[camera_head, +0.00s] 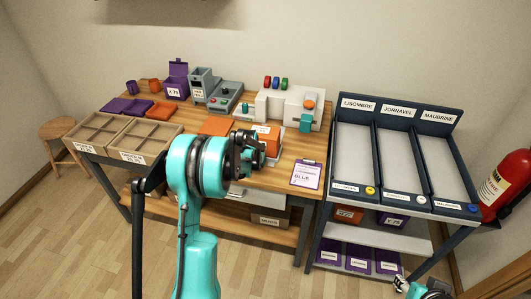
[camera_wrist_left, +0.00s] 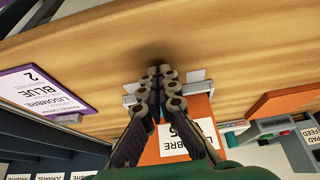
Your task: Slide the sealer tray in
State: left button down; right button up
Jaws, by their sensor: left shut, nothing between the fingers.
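The sealer is the white machine (camera_head: 290,103) at the back right of the wooden table. Its pale tray (camera_head: 274,161) sticks out at the front, and pale tray parts (camera_wrist_left: 197,88) show on both sides of my fingers in the left wrist view. An orange box (camera_head: 272,146) with a white label sits at the tray; it also shows in the left wrist view (camera_wrist_left: 174,143). My left gripper (camera_head: 257,152) is shut and empty, its fingertips close to the tray's front edge; I cannot tell if they touch. My right gripper (camera_head: 400,284) is partly in view at the bottom right.
A purple order card (camera_head: 307,174) lies right of the tray. A flat orange piece (camera_head: 217,125) lies to its left, with a grey machine (camera_head: 224,96) behind. Wooden crates (camera_head: 143,140) fill the table's left end. A dark rack with sloped lanes (camera_head: 398,160) stands at right.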

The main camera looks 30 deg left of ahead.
aim_at(265, 130)
pick_arm(q)
jog(key=shift+w+a, duration=0.35)
jog(key=shift+w, duration=1.1)
jog(key=shift+w+a, duration=0.3)
jog(key=shift+w, duration=1.15)
jog(key=shift+w+a, duration=0.35)
jog(key=shift+w, duration=1.1)
jog(key=shift+w+a+p, duration=0.1)
jog(key=shift+w+a, duration=0.15)
jog(key=shift+w, duration=0.8)
jog(key=shift+w+a+p, duration=0.1)
jog(key=shift+w+a, duration=0.2)
jog(key=shift+w, duration=0.7)
jog(key=shift+w+a+p, duration=0.1)
jog(key=shift+w+a, duration=0.15)
jog(key=shift+w, duration=0.8)
jog(key=shift+s+d+b, duration=0.2)
jog(key=shift+s, duration=0.55)
jog(key=shift+s+d+b, duration=0.15)
jog(key=shift+s+d, duration=0.05)
jog(key=shift+s, duration=0.5)
jog(key=shift+r+p, duration=2.65)
jog(key=shift+r, duration=1.95)
jog(key=shift+f, duration=0.1)
